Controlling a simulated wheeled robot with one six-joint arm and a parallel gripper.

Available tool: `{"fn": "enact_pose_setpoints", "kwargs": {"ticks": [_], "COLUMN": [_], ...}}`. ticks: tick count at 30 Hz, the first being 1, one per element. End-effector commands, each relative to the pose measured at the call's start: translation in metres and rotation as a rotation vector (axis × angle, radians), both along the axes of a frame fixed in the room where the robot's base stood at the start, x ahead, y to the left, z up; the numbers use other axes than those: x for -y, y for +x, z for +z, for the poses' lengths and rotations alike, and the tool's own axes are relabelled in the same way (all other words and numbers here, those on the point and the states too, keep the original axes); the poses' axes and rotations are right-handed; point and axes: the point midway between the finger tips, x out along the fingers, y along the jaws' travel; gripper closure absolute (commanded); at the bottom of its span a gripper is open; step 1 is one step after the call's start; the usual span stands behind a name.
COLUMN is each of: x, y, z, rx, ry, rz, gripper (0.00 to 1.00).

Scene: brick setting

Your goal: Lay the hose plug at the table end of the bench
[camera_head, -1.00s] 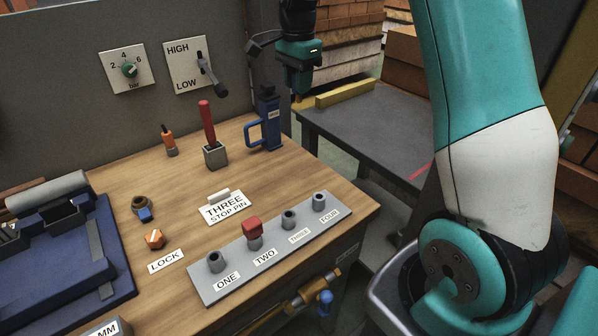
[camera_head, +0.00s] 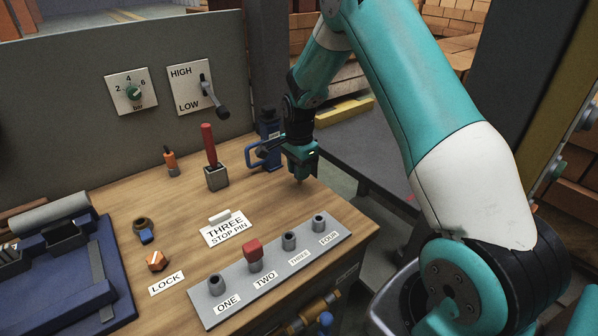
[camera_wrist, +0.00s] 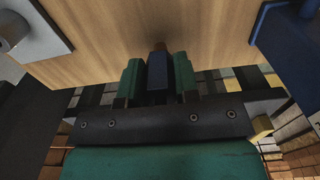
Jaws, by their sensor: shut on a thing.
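My gripper (camera_head: 301,172) is low over the far right corner of the wooden bench (camera_head: 190,200), by the end that faces the dark table (camera_head: 365,155). In the wrist view, my gripper (camera_wrist: 159,78) is shut on a dark blue piece with a brownish tip, which I take for the hose plug (camera_wrist: 157,70). Bare bench top lies under and ahead of the tip. I cannot tell whether the plug touches the wood. In the head view the fingers hide most of it.
A blue handled tool (camera_head: 268,138) stands close left of my gripper. The grey socket strip (camera_head: 215,312) with several sockets and a red-capped pin (camera_head: 252,250) lies nearer. A red-handled lever (camera_head: 209,145) stands farther left. The bench corner between tool and strip is bare.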

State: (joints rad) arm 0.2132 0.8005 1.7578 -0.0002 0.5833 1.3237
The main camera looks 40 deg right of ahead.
Motion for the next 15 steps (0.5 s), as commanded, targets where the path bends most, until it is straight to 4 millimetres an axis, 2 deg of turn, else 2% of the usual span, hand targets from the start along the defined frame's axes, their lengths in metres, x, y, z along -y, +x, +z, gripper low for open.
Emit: {"fn": "enact_pose_setpoints", "kwargs": {"ticks": [4, 14, 15], "x": [0.000, 0.000, 0.000], "y": [0.000, 0.000, 0.000], "z": [-0.013, -0.017, -0.017], "rx": [0.001, 0.001, 0.001], "ry": [0.000, 0.000, 0.000], "rz": [0.000, 0.000, 0.000], "gripper": [0.99, 0.99, 0.69]}}
